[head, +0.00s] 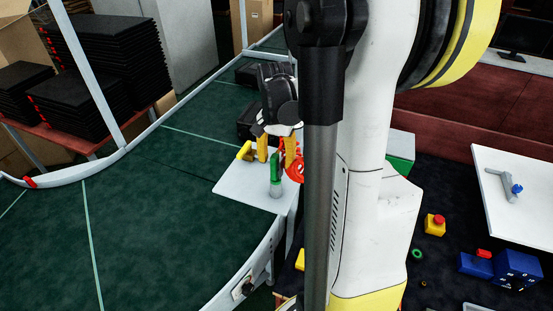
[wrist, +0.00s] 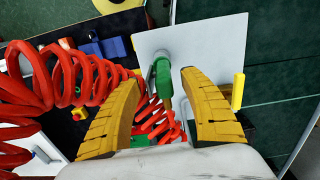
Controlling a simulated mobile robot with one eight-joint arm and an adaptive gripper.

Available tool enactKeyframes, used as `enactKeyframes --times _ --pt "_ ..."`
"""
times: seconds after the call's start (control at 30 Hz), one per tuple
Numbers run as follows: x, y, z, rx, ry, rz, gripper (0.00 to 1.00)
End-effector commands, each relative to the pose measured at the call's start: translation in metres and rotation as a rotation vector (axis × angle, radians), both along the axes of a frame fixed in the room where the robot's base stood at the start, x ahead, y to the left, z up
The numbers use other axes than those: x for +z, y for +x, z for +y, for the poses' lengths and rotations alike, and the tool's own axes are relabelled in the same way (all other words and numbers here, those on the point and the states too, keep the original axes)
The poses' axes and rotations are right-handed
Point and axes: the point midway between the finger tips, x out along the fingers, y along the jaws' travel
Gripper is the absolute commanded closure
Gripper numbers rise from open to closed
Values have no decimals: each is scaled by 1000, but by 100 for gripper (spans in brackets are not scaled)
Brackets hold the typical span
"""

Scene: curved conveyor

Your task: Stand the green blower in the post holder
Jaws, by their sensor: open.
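The green blower (head: 275,167) stands roughly upright with its lower end at a grey post holder (head: 277,190) on a white plate (head: 236,188). In the wrist view the green blower (wrist: 162,78) lies between the two yellow fingers, with visible gaps on both sides. The post holder shows only partly there (wrist: 160,56), behind the blower. My gripper (head: 276,152) is open, its fingers on either side of the blower's upper part. A red coiled hose (wrist: 160,122) shows beside and below the blower, and its full seating depth is hard to see.
Large red coils (wrist: 40,85) fill the left of the wrist view, close to one finger. A yellow piece (head: 244,151) stands at the plate's edge. The green conveyor (head: 150,210) is clear at left. A white table (head: 520,200) and blue boxes (head: 515,265) are at right.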

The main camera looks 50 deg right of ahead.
Motion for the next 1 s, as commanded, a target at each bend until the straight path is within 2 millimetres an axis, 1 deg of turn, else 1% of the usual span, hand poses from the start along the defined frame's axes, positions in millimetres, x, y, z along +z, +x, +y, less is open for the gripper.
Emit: enactKeyframes --times 0.07,0.17,0.27,0.5,0.63,0.7,0.8,1.0 --pt "2 0 0 0 0 0 48" --pt "10 0 0 0 0 0 48" --pt "28 0 0 0 0 0 48" --pt "82 1 1 0 0 0 48" --pt "104 1 1 0 0 0 48" --pt "112 1 1 0 0 0 48" --pt "119 1 1 0 0 0 48" --pt "120 1 1 0 0 0 48"
